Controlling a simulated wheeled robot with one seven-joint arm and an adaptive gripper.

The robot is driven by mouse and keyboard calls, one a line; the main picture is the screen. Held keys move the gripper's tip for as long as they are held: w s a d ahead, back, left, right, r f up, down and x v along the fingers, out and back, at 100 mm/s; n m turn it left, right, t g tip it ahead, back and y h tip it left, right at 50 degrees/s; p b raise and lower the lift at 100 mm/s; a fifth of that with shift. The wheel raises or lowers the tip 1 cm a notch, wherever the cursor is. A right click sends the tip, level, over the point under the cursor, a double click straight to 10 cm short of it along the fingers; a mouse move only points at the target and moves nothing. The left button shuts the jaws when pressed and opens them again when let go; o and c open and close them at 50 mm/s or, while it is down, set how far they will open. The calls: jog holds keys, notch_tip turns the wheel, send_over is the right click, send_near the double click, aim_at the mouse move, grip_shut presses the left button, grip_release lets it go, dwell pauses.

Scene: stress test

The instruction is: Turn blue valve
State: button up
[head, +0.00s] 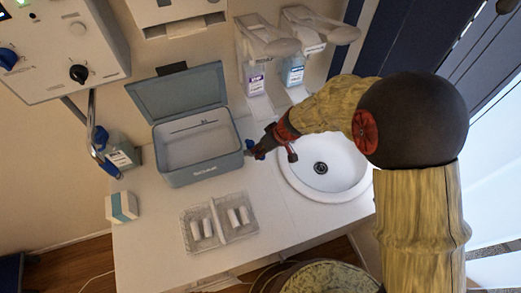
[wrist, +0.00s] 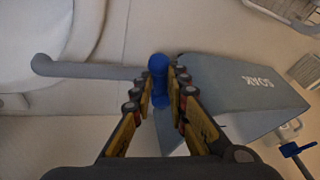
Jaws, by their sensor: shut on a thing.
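The blue valve (wrist: 158,79) is a small blue handle at the end of a grey spout pipe (wrist: 90,69) by the sink. It sits between the fingers of my gripper (wrist: 160,88) in the wrist view, and the fingers are shut on it. In the head view my gripper (head: 266,142) reaches down between the sink and the grey box, with bits of blue (head: 259,154) showing at its tip. My fingers and arm partly hide the valve and pipe there.
The open grey box (head: 198,150) stands close to my gripper on the left. The white sink (head: 325,167) is on the right. A clear tray (head: 219,222) with white rolls lies in front. Two soap dispensers (head: 252,75) (head: 292,71) hang behind. Another blue-handled pipe (head: 101,137) is at the left.

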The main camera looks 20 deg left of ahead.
grip_shut()
jog(key=shift+s+a+f+m+t+b, duration=0.1)
jog(key=shift+s+a+m+t+b, duration=0.3)
jog(key=shift+m+b, duration=0.55)
jog(key=shift+s+a+m+t+h, duration=0.15)
jog(key=shift+s+m+t, duration=0.1)
jog(key=shift+m, duration=0.3)
jog(key=shift+s+m+t+h, duration=0.15)
jog(key=shift+m+t, duration=0.1)
jog(key=shift+m, duration=0.25)
jog(key=o, duration=0.9)
grip_release()
jog(key=shift+v, duration=4.1)
